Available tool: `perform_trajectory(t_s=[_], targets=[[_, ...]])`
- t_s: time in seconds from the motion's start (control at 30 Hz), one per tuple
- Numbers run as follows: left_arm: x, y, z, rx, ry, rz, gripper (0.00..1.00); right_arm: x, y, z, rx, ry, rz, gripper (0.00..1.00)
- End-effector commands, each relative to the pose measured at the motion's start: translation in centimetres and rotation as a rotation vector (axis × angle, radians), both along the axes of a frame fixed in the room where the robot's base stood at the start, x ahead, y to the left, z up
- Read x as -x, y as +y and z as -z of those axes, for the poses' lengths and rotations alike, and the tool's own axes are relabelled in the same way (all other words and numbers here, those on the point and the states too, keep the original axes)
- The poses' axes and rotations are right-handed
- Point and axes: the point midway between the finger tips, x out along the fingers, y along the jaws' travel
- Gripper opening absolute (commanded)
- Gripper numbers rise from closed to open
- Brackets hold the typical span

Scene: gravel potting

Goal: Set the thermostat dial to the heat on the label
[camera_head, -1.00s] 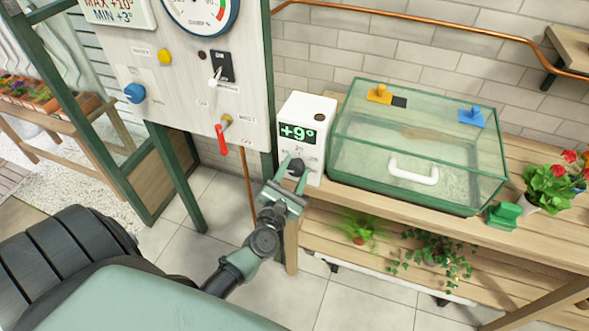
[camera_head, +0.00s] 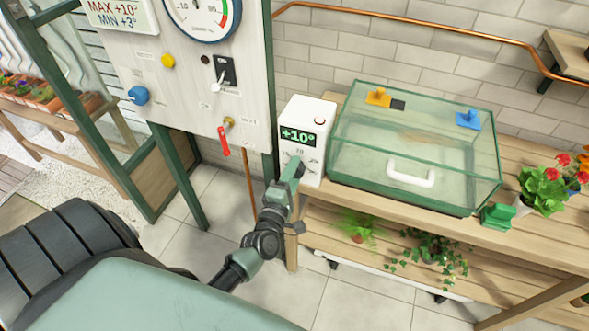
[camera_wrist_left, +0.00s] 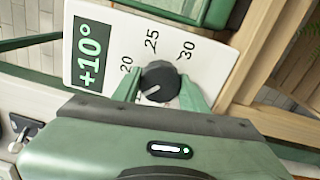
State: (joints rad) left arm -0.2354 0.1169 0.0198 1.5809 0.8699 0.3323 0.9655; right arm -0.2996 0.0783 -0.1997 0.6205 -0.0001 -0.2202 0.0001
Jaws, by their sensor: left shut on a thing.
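The white thermostat box (camera_head: 313,163) stands at the left end of the wooden bench, its green display (camera_head: 298,138) reading +10°. Its dark round dial (camera_wrist_left: 159,82) shows in the left wrist view, with 20, 25 and 30 printed around it and a pale mark on its face. My left gripper (camera_head: 293,168) is shut on the dial, one finger on each side, and hides most of it in the head view. A sign (camera_head: 122,14) at the top left reads MAX +10° and MIN +3°. My right gripper is not in view.
A glass case (camera_head: 415,150) with a white handle stands right of the thermostat. A panel (camera_head: 190,90) with a gauge, switch, knobs and red-handled valve (camera_head: 224,140) stands to the left. Potted flowers (camera_head: 545,187) are at the far right.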

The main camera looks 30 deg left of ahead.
Motion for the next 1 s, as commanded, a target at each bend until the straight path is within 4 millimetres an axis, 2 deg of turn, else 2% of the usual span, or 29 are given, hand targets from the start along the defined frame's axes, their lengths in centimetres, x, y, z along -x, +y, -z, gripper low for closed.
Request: perform_trajectory(t_s=[1.0], targets=[[0.0, -0.1, -0.2, -0.936, 0.228, 0.002, 0.03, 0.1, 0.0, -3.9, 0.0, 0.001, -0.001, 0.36]])
